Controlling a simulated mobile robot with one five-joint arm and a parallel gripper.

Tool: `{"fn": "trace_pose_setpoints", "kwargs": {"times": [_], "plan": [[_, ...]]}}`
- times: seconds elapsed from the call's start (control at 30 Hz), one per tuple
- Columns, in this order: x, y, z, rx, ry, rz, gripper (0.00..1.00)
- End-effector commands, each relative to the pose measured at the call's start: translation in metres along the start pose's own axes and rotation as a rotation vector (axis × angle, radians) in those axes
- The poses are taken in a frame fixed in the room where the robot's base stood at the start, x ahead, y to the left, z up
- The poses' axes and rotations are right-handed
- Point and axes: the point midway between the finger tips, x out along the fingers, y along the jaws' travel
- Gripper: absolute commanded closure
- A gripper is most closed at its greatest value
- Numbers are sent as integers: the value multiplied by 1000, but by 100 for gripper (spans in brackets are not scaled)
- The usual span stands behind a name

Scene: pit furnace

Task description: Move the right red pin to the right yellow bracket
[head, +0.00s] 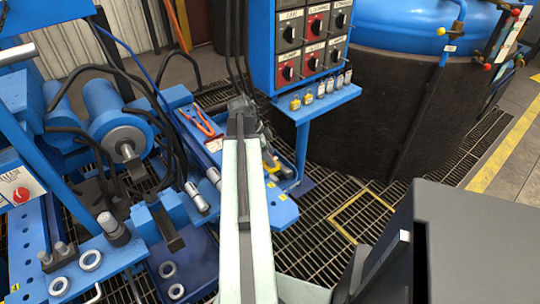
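I cannot make out a red pin or a yellow bracket for certain in the head view. A small yellow part (270,161) shows just right of my arm, at the blue bench, partly hidden by it. Red-orange plier-like handles (203,125) lie on the blue bench left of my arm. My pale arm reaches up from the bottom middle. Its dark far end, my gripper (241,106), is over the bench, below the control panel. Its fingers are too small and covered to tell open from shut, or whether they hold anything.
A blue control panel (282,46) with red and grey switch plates stands above a blue shelf (316,107) carrying several small yellow and grey pieces. A large dark tank (390,110) with a blue lid is at right. Blue machinery with hoses fills the left. Floor grating lies at centre right.

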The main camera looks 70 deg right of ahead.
Motion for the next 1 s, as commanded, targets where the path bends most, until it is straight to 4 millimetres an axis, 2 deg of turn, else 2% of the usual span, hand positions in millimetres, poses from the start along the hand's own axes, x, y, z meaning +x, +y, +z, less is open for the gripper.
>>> {"fn": "trace_pose_setpoints", "kwargs": {"times": [0.13, 0.27, 0.6, 0.7, 1.0], "plan": [[-2, 0, 0, 0, 0, 0, 49], [-16, 0, -2, -1, 0, 0, 49], [-75, 0, -4, -1, 0, -1, 49], [-80, 0, -3, 0, 0, 0, 49], [-77, 1, -1, 0, 0, 0, 49]]}}
